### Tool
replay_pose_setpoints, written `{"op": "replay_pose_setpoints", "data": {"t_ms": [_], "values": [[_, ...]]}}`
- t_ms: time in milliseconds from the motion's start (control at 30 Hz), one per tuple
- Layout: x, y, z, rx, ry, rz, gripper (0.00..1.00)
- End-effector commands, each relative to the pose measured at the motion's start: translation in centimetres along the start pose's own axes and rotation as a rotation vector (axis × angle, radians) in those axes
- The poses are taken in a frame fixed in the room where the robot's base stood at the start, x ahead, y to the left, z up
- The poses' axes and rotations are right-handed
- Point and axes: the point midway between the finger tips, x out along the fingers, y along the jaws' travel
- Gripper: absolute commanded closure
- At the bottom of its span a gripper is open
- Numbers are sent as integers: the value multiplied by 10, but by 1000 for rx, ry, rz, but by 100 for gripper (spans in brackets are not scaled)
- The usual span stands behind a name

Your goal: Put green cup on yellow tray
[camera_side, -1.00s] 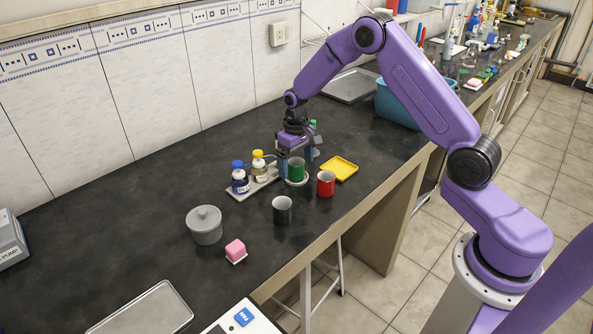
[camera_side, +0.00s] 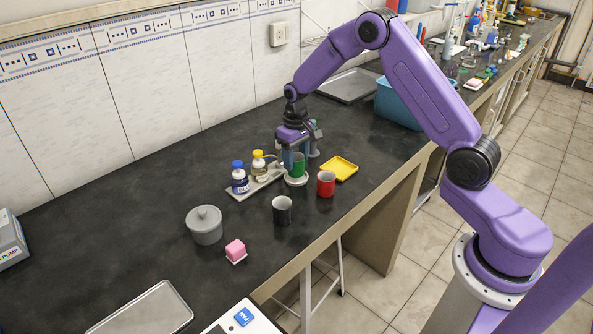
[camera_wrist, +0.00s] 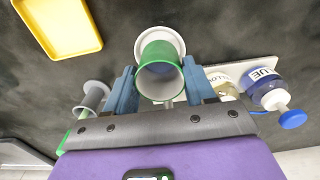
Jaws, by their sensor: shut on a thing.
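The green cup (camera_side: 298,164) is between the fingers of my gripper (camera_side: 294,160), just above a white round saucer (camera_side: 296,180). In the wrist view the green cup (camera_wrist: 158,52) is held between the blue fingers of my gripper (camera_wrist: 159,70), with its open mouth toward the camera. The white saucer (camera_wrist: 172,36) shows behind it there. The yellow tray (camera_side: 339,168) lies empty on the dark bench to the right of the cup. It also shows at the upper left of the wrist view (camera_wrist: 64,24).
A red cup (camera_side: 326,184) stands between the saucer and the bench's front edge. A black cup (camera_side: 283,210) stands nearer. Blue-capped (camera_side: 239,178) and yellow-capped (camera_side: 259,166) bottles stand on a grey plate left of my gripper. A teal bin (camera_side: 397,104) is farther back.

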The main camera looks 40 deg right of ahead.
Motion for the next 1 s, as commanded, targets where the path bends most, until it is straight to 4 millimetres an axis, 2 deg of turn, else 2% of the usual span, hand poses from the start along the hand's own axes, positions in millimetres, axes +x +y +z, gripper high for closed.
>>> {"op": "replay_pose_setpoints", "data": {"t_ms": [500, 867, 1000], "values": [[-31, 0, 0, 1, 1, 0, 65], [-33, 1, 0, 2, 0, 0, 65], [-34, 13, 5, 24, -1, 0, 65]]}}
